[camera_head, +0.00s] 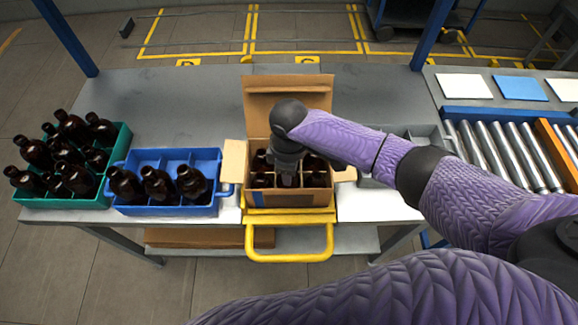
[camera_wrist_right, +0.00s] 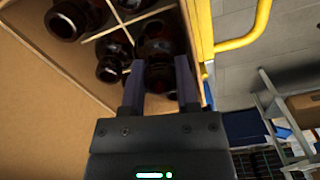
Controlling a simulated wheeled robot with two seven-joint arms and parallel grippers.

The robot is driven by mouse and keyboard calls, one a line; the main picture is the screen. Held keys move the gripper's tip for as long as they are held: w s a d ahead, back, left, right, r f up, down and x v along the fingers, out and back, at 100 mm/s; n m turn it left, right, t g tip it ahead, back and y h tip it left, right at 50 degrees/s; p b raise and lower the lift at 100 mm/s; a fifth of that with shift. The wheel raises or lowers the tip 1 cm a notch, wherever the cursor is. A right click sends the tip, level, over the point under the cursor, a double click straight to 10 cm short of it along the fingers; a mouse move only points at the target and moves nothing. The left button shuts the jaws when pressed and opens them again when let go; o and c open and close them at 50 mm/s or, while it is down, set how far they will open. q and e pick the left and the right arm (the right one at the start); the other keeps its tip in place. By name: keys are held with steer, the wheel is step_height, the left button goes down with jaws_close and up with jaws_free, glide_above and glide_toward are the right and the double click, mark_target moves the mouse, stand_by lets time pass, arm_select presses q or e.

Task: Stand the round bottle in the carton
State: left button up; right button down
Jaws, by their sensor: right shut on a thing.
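The open carton (camera_head: 290,200) stands at the middle of the table's front edge, its back flap up and side flaps spread. It has dividers and several dark amber bottles in its cells. My right gripper (camera_head: 287,176) points down into the carton. In the right wrist view, my right gripper (camera_wrist_right: 160,88) is shut on a dark round bottle (camera_wrist_right: 160,45), its fingers on both sides of the neck. The held bottle is inside the carton beside the divider; its base is hidden. Other bottles (camera_wrist_right: 70,18) stand in cells next to it. My left gripper is not in view.
A blue crate (camera_head: 165,210) with three bottles stands left of the carton. A green crate (camera_head: 60,202) with several bottles is at far left. A grey tray (camera_head: 425,132) is partly behind my right arm. A roller conveyor (camera_head: 500,150) is right. A yellow handle (camera_head: 290,257) juts out in front.

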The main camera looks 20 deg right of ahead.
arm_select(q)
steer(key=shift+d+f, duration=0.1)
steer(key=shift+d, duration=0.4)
arm_select(e)
steer(key=shift+f, duration=0.1)
steer(key=shift+f+b, duration=0.35)
steer(key=shift+f, duration=0.05)
steer(key=shift+f+b, duration=0.3)
steer(key=shift+f, duration=0.2)
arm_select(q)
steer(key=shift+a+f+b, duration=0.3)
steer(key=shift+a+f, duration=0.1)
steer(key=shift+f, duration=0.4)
arm_select(e)
steer(key=shift+f, duration=0.5)
